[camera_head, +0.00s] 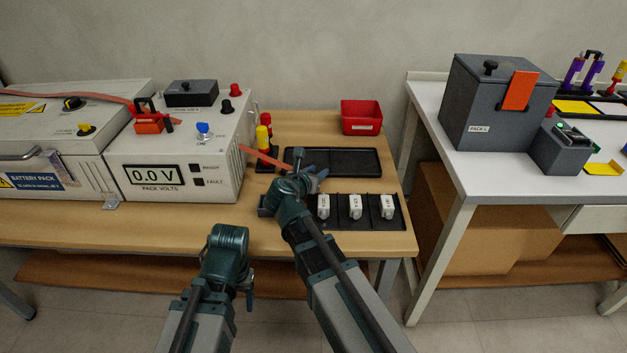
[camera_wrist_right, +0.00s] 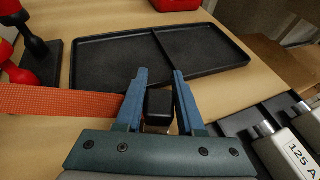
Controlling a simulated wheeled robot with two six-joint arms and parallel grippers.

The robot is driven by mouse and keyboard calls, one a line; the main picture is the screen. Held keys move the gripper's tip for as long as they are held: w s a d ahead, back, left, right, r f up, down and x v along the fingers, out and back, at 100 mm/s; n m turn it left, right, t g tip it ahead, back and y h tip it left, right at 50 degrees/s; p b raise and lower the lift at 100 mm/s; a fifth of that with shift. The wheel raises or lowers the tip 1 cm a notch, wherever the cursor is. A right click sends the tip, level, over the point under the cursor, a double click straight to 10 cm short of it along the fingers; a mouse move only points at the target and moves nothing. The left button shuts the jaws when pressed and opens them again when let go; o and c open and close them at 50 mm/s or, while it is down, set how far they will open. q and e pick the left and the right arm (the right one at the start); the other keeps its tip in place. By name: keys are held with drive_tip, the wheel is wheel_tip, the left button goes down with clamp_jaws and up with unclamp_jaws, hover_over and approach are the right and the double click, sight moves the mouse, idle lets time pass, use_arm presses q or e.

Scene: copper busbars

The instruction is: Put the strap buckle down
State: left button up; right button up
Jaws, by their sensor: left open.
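The strap buckle is a small black block (camera_wrist_right: 159,104) between the two blue fingers of my right gripper (camera_wrist_right: 160,85). The fingers appear to touch its sides. The orange strap (camera_wrist_right: 55,101) runs off to the left in the right wrist view and passes behind the left finger. In the head view the strap (camera_head: 264,157) reaches from the tester's side to my right gripper (camera_head: 299,172), which is over the table by the near edge of the black tray (camera_head: 350,151). My left gripper (camera_head: 248,291) is open and empty, low in front of the table, its fingers partly hidden.
A fuse tray (camera_head: 340,225) with white fuses (camera_head: 355,206) lies right of my right gripper. Red and yellow handled tools (camera_head: 264,134) stand on a black base at its left. A red bin (camera_head: 361,117) is behind the empty tray. The 0.0 V tester (camera_head: 170,195) stands left.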

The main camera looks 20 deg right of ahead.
clamp_jaws()
use_arm(q)
drive_tip(key=shift+r, duration=0.1)
use_arm(e)
drive_tip(key=shift+r, duration=0.1)
